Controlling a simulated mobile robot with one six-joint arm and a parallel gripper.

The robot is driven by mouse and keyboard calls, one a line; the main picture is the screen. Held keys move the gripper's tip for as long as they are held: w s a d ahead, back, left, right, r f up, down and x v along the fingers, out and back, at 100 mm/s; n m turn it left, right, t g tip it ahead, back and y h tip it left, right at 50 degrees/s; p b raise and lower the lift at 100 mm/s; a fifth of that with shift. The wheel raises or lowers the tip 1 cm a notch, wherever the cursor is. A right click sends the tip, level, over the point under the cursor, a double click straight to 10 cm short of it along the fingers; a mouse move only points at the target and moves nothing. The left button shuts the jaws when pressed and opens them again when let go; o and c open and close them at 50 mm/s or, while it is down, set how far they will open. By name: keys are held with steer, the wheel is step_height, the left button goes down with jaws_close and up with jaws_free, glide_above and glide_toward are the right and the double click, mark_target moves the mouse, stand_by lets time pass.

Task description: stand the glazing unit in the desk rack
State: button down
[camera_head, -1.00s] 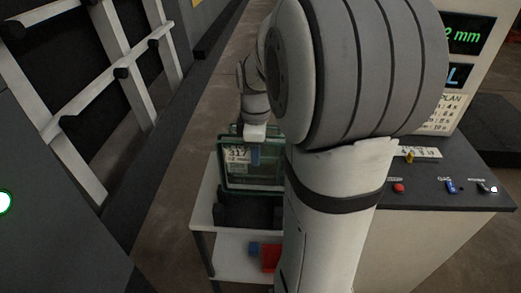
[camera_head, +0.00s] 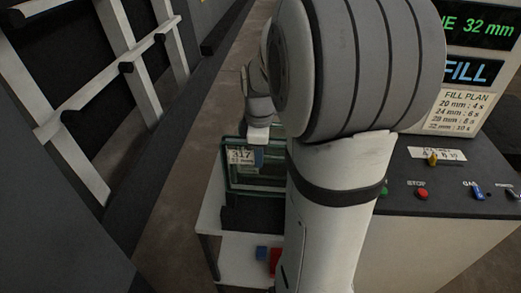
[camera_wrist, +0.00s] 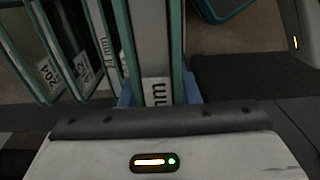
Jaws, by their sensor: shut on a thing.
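My gripper (camera_head: 258,157) is shut on a glazing unit (camera_wrist: 153,45), an upright pane pair with teal edges and a grey spacer. Its blue fingers show on both sides of the unit in the wrist view (camera_wrist: 158,96). In the head view green-edged glass with a label reading 317 (camera_head: 240,156) is at the gripper, above a black rack (camera_head: 248,213). I cannot tell whether the held unit touches the rack.
The rack is on a white cart (camera_head: 237,252) with blue and red blocks on its lower shelf. A control console (camera_head: 455,165) with buttons and a fill display stands right. A dark machine with white bars (camera_head: 75,165) stands left. My arm hides the middle.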

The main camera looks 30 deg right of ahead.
mark_target(260, 185)
steer(key=shift+f+b, duration=4.4)
steer(key=shift+f, duration=1.85)
steer(key=c, duration=1)
jaws_free()
steer(key=shift+f, duration=0.1)
step_height(260, 185, up, 8)
steer(key=shift+f, duration=0.1)
steer(key=shift+s, duration=0.1)
